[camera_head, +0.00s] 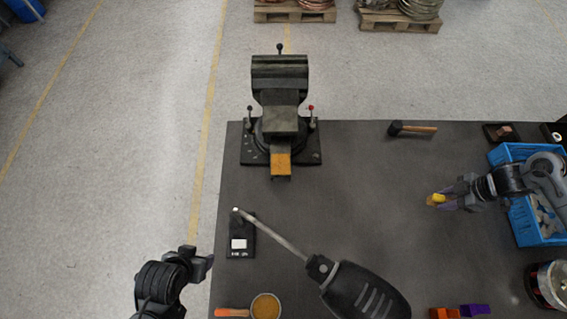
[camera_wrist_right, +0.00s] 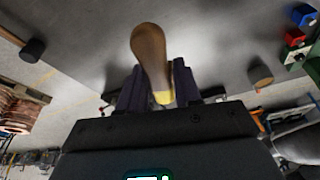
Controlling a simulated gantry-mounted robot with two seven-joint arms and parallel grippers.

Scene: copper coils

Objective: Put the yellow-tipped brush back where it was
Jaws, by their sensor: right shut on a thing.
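The yellow-tipped brush is between the fingers of my right gripper (camera_head: 452,199). In the head view only its yellow part (camera_head: 437,199) shows clearly, above the table just left of the blue crate. In the right wrist view its brown, rounded wooden part (camera_wrist_right: 150,55) sticks out past the dark fingers, with yellow at its lower end. The right gripper is shut on it. The rest of the brush is hidden by the gripper. My left gripper (camera_head: 197,262) is beside the table's left edge, away from the brush; its finger opening is unclear.
A blue crate (camera_head: 513,154) stands at the right. A vise (camera_head: 280,125) is at the back left, a hammer (camera_head: 412,129) at the back. The table's middle is clear.

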